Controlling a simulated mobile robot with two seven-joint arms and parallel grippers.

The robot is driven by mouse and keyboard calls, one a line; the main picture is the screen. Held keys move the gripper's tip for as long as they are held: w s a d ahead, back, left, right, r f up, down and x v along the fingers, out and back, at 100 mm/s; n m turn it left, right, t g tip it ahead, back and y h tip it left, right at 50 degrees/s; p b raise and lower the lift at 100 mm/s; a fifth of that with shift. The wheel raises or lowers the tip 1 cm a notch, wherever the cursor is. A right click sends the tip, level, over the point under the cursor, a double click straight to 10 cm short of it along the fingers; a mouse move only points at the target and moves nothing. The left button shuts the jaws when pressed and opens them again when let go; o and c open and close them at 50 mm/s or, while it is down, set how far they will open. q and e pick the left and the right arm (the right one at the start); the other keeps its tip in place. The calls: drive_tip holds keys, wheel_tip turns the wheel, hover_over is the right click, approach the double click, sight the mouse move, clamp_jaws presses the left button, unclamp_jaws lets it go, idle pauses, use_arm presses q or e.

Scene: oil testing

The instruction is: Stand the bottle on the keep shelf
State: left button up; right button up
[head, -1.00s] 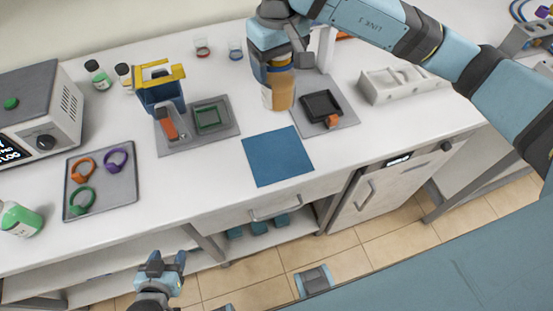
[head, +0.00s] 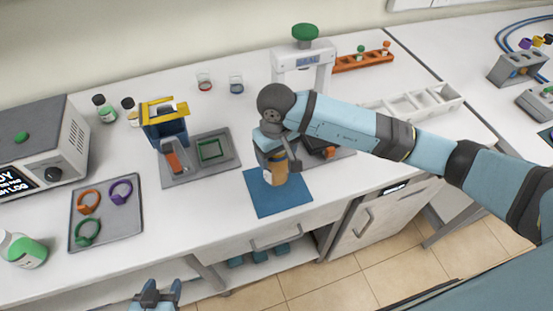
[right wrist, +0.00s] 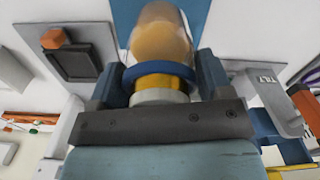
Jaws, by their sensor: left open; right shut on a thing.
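The bottle (head: 274,174), with amber contents, is in my right gripper (head: 273,152) over the blue mat (head: 285,205). In the right wrist view the bottle (right wrist: 160,38) sits between both fingers of the right gripper (right wrist: 160,75), with a blue ring, a yellow band and a white part at its neck. The gripper is shut on it. I cannot tell whether its base touches the mat. My left gripper (head: 157,298) is open and empty at the bottom edge, in front of the bench. I cannot tell which surface is the keep shelf.
A grey tray with a black square holder (right wrist: 75,62) lies beside the mat, partly behind my arm in the head view. Left of the mat are a tray with a green frame (head: 212,150) and a blue-yellow stand (head: 165,125). A lower shelf (head: 225,268) holds blue blocks.

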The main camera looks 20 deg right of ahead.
wheel_tip(320, 180, down, 4)
drive_tip(key=shift+r+p, duration=0.25)
drive_tip(key=shift+p, duration=0.15)
drive_tip(key=shift+f, duration=0.25)
drive_tip(key=shift+f, duration=0.1)
drive_tip(key=shift+f+b, duration=0.1)
drive_tip(key=shift+b, duration=0.2)
drive_tip(key=o, duration=1.3)
